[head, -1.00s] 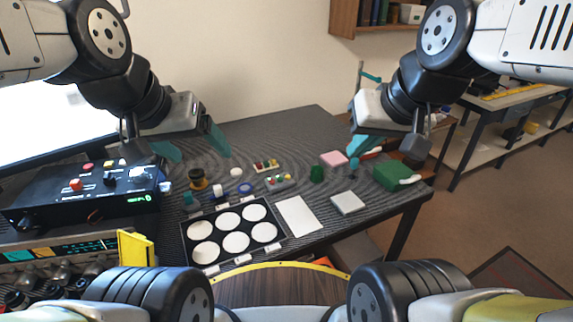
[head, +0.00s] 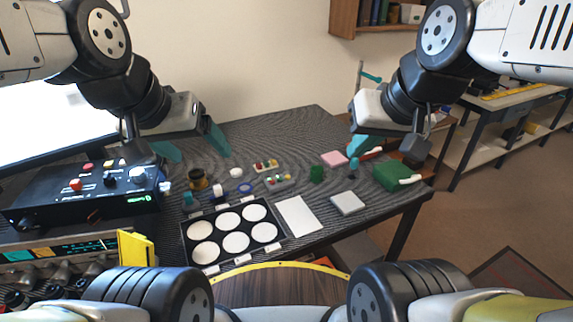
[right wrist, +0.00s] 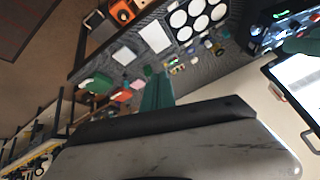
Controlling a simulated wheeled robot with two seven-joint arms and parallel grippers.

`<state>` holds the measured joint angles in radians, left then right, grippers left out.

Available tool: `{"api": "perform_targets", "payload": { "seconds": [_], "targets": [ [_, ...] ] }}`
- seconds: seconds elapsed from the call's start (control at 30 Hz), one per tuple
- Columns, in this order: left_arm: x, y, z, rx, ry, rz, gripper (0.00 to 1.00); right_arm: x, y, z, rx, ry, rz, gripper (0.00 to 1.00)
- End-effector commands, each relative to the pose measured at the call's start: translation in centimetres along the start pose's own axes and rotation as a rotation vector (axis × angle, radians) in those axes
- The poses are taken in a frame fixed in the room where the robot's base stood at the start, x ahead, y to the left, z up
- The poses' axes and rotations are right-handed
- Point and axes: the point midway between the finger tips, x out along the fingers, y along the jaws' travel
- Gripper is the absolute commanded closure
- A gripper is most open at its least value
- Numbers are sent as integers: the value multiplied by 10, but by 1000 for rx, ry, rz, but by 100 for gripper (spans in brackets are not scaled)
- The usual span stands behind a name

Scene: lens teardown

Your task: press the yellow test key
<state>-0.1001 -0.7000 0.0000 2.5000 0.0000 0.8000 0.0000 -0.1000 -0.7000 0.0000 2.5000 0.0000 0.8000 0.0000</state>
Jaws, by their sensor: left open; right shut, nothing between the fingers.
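A black control box (head: 60,205) with red and white buttons, knobs and a green lit readout stands at the left of the table. It also shows at the upper right in the right wrist view (right wrist: 258,42). I cannot make out a yellow key on it at this size. My left gripper (head: 193,147) is open and empty, above the table to the right of the box. My right gripper (head: 364,144) is shut and empty, over the table's right side, far from the box. Its teal fingers (right wrist: 157,92) show in the right wrist view.
A black tray with white discs (head: 188,228), a white sheet (head: 298,216), a grey pad (head: 347,203) and a green box (head: 390,178) lie on the table. A yellow upright plate (head: 136,249) stands at front left, near a silver unit (head: 70,247). The table's back is clear.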

Motion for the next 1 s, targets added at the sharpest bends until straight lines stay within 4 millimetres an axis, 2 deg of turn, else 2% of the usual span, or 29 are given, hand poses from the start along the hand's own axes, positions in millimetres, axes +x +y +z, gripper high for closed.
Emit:
{"api": "perform_targets", "payload": {
  "seconds": [0.77, 0.87, 1.0],
  "targets": [
    [0, 0, 0, 0, 0, 0, 21, 1, 0, -2, 1, 0, 1, 100],
    [0, 0, 0, 0, 0, 0, 21, 5, 0, -10, 3, 1, 6, 100],
    [0, 0, 0, 0, 0, 0, 21, 23, 0, -38, 7, 3, 19, 100]
  ]
}}
